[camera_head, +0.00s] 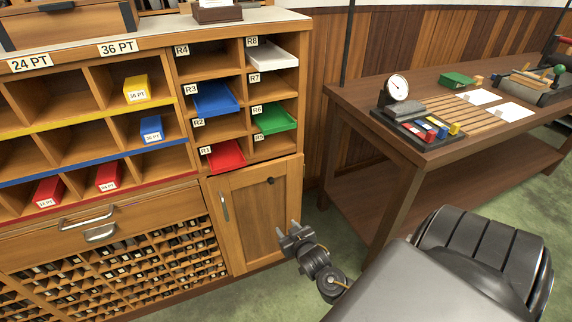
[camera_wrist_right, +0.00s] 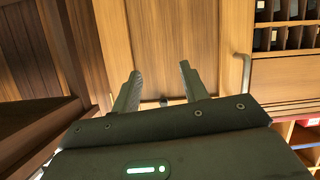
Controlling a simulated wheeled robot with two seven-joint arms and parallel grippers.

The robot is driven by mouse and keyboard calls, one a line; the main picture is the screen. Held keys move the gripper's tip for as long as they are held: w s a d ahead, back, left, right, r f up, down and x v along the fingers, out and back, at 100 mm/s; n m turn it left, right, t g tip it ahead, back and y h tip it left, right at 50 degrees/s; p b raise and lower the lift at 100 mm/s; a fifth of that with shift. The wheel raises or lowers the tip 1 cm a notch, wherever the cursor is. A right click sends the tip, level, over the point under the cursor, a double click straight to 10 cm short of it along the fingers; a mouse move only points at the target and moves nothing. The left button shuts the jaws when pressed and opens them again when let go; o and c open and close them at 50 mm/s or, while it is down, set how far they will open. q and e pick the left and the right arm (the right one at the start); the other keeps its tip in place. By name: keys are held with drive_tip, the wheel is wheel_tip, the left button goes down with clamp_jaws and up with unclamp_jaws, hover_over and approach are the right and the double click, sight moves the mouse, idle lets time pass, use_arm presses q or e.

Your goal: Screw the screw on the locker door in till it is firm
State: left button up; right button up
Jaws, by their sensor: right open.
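The wooden locker door (camera_head: 246,215) is closed at the lower right of the cabinet. The screw (camera_head: 270,181) shows as a small dark knob near its upper right corner. In the right wrist view the screw (camera_wrist_right: 164,102) is a small dark spot on the door, low between the fingers and partly hidden by the gripper body. My right gripper (camera_head: 290,232) is in front of the door's lower right edge, below the screw in the head view. It also shows in the wrist view (camera_wrist_right: 160,73), its two fingers apart with nothing between them. My left gripper is not in view.
A vertical metal handle (camera_head: 224,206) is on the door's left side. Cubbies with coloured trays (camera_head: 275,119) are above it. A wooden workbench (camera_head: 362,93) with a gauge (camera_head: 397,88) stands to the right. Green floor shows between cabinet and bench.

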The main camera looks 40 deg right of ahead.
drive_tip(key=m+t+h, duration=0.1)
drive_tip(key=t, duration=0.1)
approach(272, 183)
drive_tip(key=b+x, duration=0.1)
drive_tip(key=x, duration=0.6)
drive_tip(key=shift+w+d+f, duration=0.15)
drive_tip(key=shift+w+d, duration=0.05)
drive_tip(key=shift+w, duration=0.05)
drive_tip(key=shift+w+d, duration=0.15)
drive_tip(key=shift+w, duration=0.35)
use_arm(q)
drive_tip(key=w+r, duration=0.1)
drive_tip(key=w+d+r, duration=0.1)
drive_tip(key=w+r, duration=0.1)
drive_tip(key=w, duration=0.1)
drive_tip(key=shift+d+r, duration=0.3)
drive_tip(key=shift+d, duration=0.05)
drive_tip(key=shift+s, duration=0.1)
use_arm(e)
drive_tip(key=shift+c, duration=0.5)
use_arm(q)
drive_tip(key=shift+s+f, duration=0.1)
use_arm(e)
clamp_jaws()
